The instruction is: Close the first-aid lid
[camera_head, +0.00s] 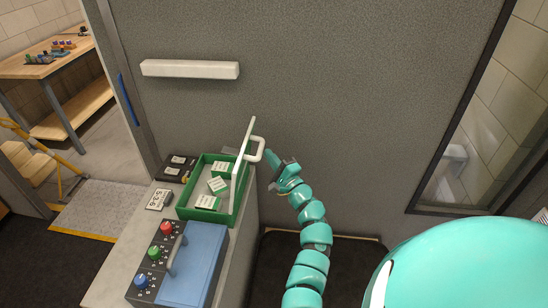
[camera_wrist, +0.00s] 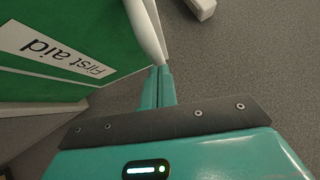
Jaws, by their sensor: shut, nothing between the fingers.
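The green first-aid box (camera_head: 203,214) sits on the counter, with several small white-and-green packs inside. Its lid (camera_head: 242,160) stands open, roughly upright, on the right side of the box, with a white handle (camera_head: 258,149) sticking out to the right. My gripper (camera_head: 271,151) is just right of the lid, close to the handle. In the wrist view the gripper fingers (camera_wrist: 159,82) are shut together and empty. The lid's green outer face with the "First aid" label (camera_wrist: 62,50) fills the left there, and the white handle (camera_wrist: 146,30) is right at the fingertips; whether they touch I cannot tell.
A blue case (camera_head: 195,262) with a dark panel of red, green and blue knobs is at the front of the counter (camera_head: 122,262). A small number card (camera_head: 159,199) and black items (camera_head: 176,167) lie left of the box. A grey wall with a white bar (camera_head: 190,69) stands behind.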

